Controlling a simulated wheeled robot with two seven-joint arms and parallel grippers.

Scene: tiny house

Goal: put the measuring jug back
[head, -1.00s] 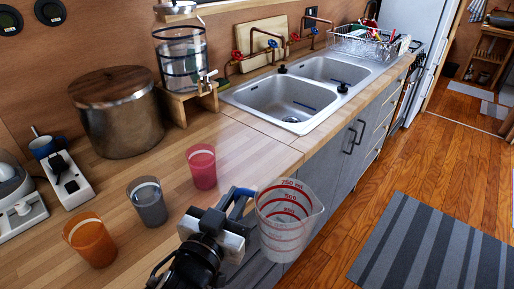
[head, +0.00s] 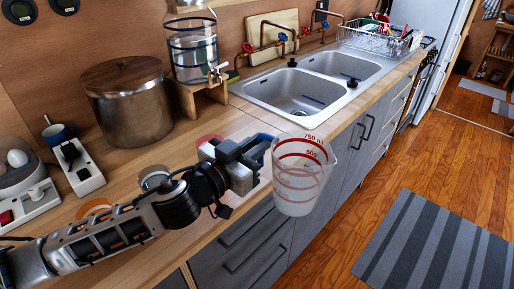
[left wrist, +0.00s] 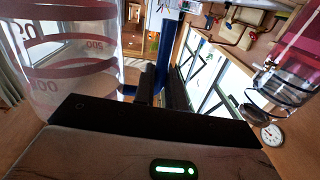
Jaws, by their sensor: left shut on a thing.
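The measuring jug (head: 298,180) is clear with red markings. It is upright in the air in front of the counter's front edge, over the floor side. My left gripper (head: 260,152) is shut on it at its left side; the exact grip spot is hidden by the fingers. In the left wrist view the jug (left wrist: 70,60) fills the upper left, beside my left gripper's dark fingers (left wrist: 160,88). My right gripper is in neither view.
My left arm passes over the counter (head: 225,118), partly hiding an orange cup (head: 95,207), a grey cup (head: 154,176) and a pink cup (head: 208,139). A large pot (head: 128,105), a glass dispenser (head: 192,50) and a double sink (head: 290,92) stand behind. The wooden floor at right is clear apart from a striped rug (head: 435,240).

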